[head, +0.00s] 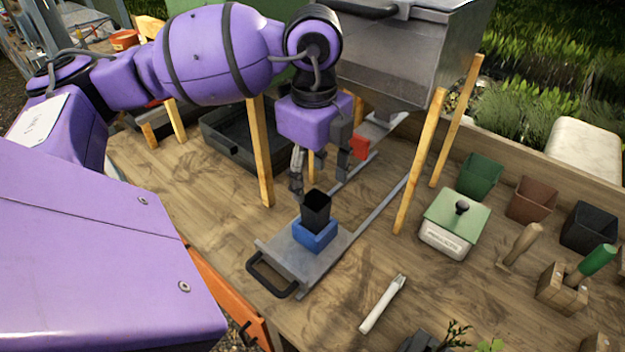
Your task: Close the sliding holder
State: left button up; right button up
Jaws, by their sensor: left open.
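The sliding holder (290,252) is a flat grey metal plate on two rails, with a black loop handle (272,278) at its near end. It is pulled out toward the near side of the table, away from the metal hopper (405,50). A black square pot (316,208) stands upright in a blue socket (315,236) on the plate. My left gripper (318,182) hangs fingers-down just above and behind the pot, open. I cannot tell whether its fingers touch the pot. My right gripper is not in view.
Wooden posts (420,165) hold the hopper. A white-handled tool (383,303) lies right of the holder. A black tray (225,135) sits at the left back.

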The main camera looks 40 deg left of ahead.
aim_at(301, 256)
jog(key=k, duration=1)
